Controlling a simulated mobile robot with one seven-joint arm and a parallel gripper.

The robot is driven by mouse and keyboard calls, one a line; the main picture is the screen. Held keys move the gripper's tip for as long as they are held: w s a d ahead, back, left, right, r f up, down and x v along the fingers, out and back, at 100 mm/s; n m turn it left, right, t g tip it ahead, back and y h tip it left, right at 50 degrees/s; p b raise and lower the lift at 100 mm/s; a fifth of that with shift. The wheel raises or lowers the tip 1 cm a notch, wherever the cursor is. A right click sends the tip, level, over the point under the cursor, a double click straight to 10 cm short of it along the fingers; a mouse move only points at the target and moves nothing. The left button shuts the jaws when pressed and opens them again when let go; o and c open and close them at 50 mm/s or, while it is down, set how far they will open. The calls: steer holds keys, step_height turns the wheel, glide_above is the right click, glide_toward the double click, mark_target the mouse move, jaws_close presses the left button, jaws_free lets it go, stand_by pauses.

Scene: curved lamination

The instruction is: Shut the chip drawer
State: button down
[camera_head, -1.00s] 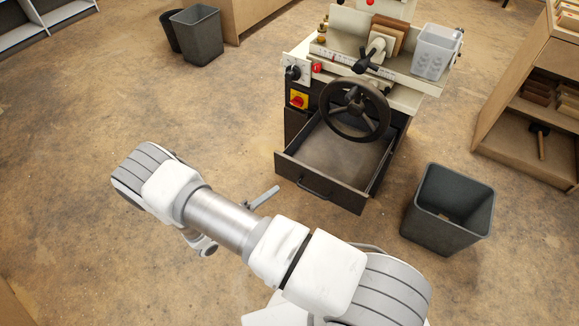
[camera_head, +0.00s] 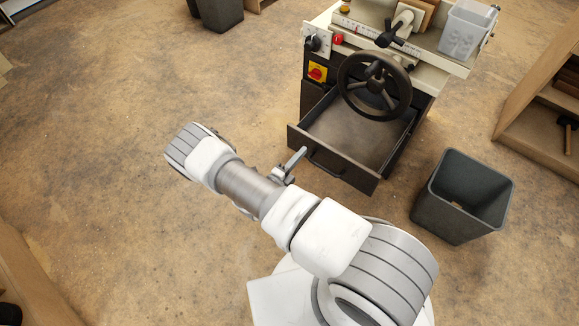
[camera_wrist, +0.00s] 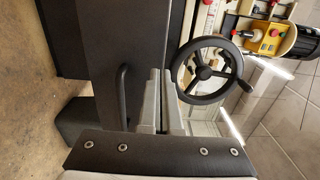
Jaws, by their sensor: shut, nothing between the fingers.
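The chip drawer (camera_head: 360,132) is a dark metal drawer low in the machine, pulled well out, its inside looking empty. Its front panel (camera_head: 351,174) carries a bar handle (camera_head: 326,166) and faces my arm. In the wrist view the drawer front (camera_wrist: 106,55) and handle (camera_wrist: 123,94) stand just left of my fingers. My gripper (camera_head: 300,153) is shut and empty, close in front of the left part of the drawer front. In the wrist view the closed fingers (camera_wrist: 160,76) point up the picture; whether they touch the panel I cannot tell.
A black handwheel (camera_head: 374,86) overhangs the drawer; it also shows in the wrist view (camera_wrist: 208,70). A dark bin (camera_head: 462,196) stands right of the drawer. A wooden shelf unit (camera_head: 545,110) is farther right. The floor left of the drawer is clear.

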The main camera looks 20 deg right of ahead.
mark_target(312, 141)
steer(key=shift+b+x, duration=0.3)
steer(key=shift+x, duration=1.55)
